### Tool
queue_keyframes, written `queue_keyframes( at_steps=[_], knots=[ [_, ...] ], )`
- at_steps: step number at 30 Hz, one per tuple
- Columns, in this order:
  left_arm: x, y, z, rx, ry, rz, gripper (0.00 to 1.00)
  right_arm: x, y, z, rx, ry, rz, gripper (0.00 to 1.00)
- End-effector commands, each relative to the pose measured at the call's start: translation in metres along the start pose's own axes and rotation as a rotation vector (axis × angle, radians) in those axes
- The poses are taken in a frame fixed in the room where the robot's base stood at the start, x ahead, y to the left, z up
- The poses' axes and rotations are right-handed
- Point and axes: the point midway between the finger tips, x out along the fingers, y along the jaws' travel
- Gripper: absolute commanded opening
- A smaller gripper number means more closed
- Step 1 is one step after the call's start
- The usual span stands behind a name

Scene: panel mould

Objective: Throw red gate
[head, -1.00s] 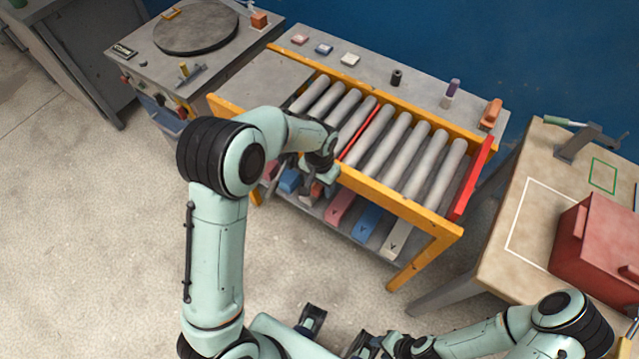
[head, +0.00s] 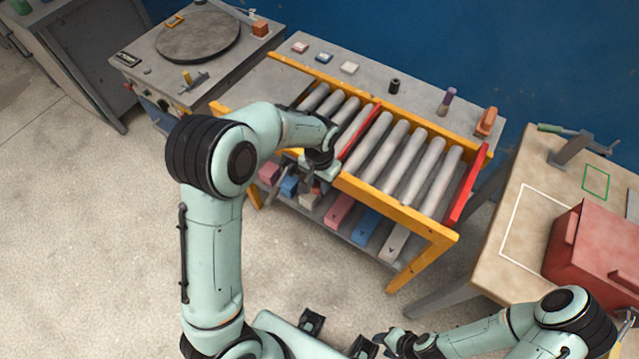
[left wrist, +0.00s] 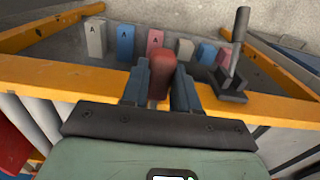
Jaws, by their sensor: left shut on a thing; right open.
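The red gate (head: 358,135) is a thin red bar lying across the roller table between the grey rollers. My left gripper (head: 318,178) is at the table's front orange rail, below the near end of the gate. In the left wrist view, my left gripper (left wrist: 160,88) is shut on a red handle (left wrist: 160,72) beside the orange rail (left wrist: 60,75). How the handle joins the gate is hidden. My right gripper (head: 385,343) is low at the bottom of the head view, away from the table; its fingers are hard to make out.
Several pink, blue and white blocks (head: 368,222) sit on the lower shelf. A black lever (left wrist: 236,55) stands beside my left gripper. A red end plate (head: 468,185) closes the table's right end. A bench with a red box (head: 590,245) stands at right.

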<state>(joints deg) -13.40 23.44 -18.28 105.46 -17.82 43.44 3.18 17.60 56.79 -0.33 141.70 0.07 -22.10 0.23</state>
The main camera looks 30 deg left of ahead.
Motion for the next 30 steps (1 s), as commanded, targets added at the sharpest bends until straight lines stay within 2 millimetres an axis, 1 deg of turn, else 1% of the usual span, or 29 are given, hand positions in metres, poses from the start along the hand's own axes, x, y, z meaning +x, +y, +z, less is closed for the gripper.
queue_keyframes(
  at_steps=[1, 8, 9, 10, 11, 19, 22, 26, 30],
  knots=[
    [-0.005, 0.0, -0.001, 0.002, 0.0, 0.0, 0.0, -0.004, -0.002, -0.001, -0.001, 0.002, -0.001, 0.43],
    [-0.004, 0.0, -0.001, 0.001, 0.003, -0.001, 0.0, -0.001, 0.0, 0.0, 0.0, 0.0, 0.0, 0.43],
    [-0.004, 0.0, -0.001, 0.001, 0.003, -0.001, 0.39, -0.001, 0.0, 0.0, 0.0, 0.0, 0.0, 0.43],
    [-0.004, 0.0, -0.001, 0.001, 0.004, -0.001, 0.49, -0.001, 0.0, 0.0, 0.0, 0.0, 0.0, 0.43],
    [-0.004, 0.0, -0.001, 0.001, 0.003, -0.001, 0.55, -0.001, 0.0, 0.0, 0.0, 0.0, 0.0, 0.43],
    [-0.003, 0.0, 0.0, 0.0, 0.001, 0.0, 0.55, -0.001, 0.0, 0.0, 0.0, 0.0, 0.0, 0.43],
    [-0.008, 0.0, -0.001, 0.0, 0.003, 0.0, 0.55, -0.001, -0.001, 0.0, 0.0, 0.0, 0.0, 0.43],
    [-0.026, 0.0, -0.002, 0.0, 0.006, 0.0, 0.55, -0.003, -0.002, -0.001, -0.001, 0.001, -0.001, 0.43],
    [-0.058, 0.0, -0.002, -0.001, 0.008, 0.001, 0.55, -0.006, -0.003, -0.002, -0.001, 0.003, -0.001, 0.43]
  ],
)
